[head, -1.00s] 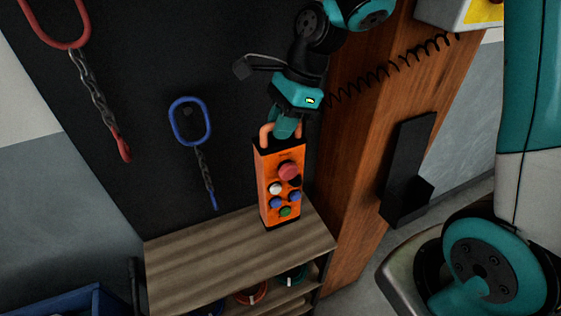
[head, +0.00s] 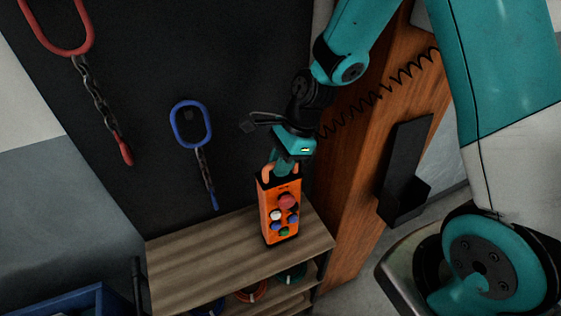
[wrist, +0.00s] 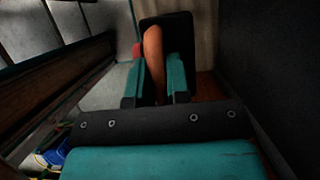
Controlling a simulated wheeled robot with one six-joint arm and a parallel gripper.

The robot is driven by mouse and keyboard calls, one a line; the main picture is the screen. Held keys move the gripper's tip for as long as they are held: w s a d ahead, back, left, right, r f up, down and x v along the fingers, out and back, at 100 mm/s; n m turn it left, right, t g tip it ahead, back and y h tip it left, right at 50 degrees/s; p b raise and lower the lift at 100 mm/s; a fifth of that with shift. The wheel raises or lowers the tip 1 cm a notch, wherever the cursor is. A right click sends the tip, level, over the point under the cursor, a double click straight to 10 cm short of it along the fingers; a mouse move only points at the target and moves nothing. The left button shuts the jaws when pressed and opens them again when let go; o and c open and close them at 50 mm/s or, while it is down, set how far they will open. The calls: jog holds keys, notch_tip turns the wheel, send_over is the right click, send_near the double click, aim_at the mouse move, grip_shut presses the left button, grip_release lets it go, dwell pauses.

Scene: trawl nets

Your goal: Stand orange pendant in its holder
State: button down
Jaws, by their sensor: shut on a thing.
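The orange pendant (head: 270,224) is an upright box with a red knob and several coloured buttons on its front, and a loop handle on top. My gripper (head: 277,172) is shut on this handle from above. In the wrist view the orange handle (wrist: 153,65) lies between the two teal fingers of my gripper (wrist: 160,80). The pendant's lower end is at the wooden shelf top; I cannot tell whether it touches. A black holder (head: 403,175) with a tall back plate and a low pocket is fixed to the wooden post, right of the pendant. Its pocket looks empty.
The wooden shelf top (head: 190,262) is otherwise bare. A wooden post (head: 352,225) stands between shelf and holder, with a coiled black cable (head: 385,92) across it. A blue sling (head: 191,125) and a red sling (head: 55,40) hang on the dark board. A blue crate (head: 75,302) is lower left.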

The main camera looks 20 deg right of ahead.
jog(key=shift+f, duration=0.1)
jog(key=c, duration=1.1)
grip_release()
jog(key=b+v, duration=0.3)
jog(key=v, duration=0.9)
jog(key=s+a+r+n, duration=0.2)
jog(key=s+a+n, duration=0.2)
jog(key=s+n, duration=0.5)
jog(key=s+a+r+n, duration=0.3)
jog(key=s+n, duration=0.6)
jog(key=n, duration=0.7)
jog(key=shift+s+a+r, duration=0.2)
jog(key=shift+s+a, duration=0.1)
jog(key=shift+a, duration=0.75)
